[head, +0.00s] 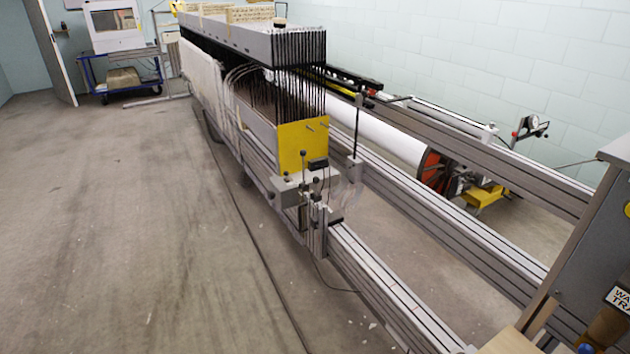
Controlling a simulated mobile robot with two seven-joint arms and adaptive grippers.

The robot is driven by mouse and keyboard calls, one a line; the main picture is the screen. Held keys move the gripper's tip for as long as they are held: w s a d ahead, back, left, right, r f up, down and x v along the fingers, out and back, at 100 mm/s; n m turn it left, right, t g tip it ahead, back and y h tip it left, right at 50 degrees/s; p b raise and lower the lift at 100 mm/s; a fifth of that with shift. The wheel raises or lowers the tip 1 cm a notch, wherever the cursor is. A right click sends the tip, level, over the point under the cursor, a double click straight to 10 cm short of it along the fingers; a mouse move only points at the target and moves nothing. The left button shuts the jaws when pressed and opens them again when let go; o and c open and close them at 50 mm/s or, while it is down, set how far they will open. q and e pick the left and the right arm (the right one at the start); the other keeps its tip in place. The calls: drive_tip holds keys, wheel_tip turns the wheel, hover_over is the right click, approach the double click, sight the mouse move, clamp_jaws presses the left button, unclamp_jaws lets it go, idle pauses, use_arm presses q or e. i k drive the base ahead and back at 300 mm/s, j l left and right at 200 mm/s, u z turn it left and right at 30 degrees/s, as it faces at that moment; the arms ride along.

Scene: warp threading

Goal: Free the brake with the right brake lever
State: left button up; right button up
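No gripper of mine shows in the head view. A grey control box (291,188) sits at the near end of the long frame, below a yellow panel (303,143). I cannot tell which part is the right brake lever. Farther right, a white roll (390,134) ends at an orange-red disc (432,169). A small post with a round dial (531,127) stands behind it.
Long metal rails (440,217) run from the machine toward the lower right. A grey cabinet (597,240) with a partly visible warning sign fills the right edge. The floor (120,230) on the left is clear. A blue cart (122,75) stands at the back left.

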sight(316, 180)
drive_tip(key=z, duration=0.4)
drive_tip(key=i+j+z, duration=0.5)
drive_tip(key=z, duration=0.2)
drive_tip(key=i+j+z, duration=0.2)
drive_tip(key=j+z, duration=0.15)
drive_tip(key=i+j+z, duration=0.1)
drive_tip(key=j+z, duration=0.25)
drive_tip(key=j, duration=0.15)
drive_tip(key=i+j, duration=0.1)
drive_tip(key=j, duration=0.25)
drive_tip(key=i+j, duration=0.1)
drive_tip(key=j, duration=0.55)
drive_tip(key=i+z, duration=0.05)
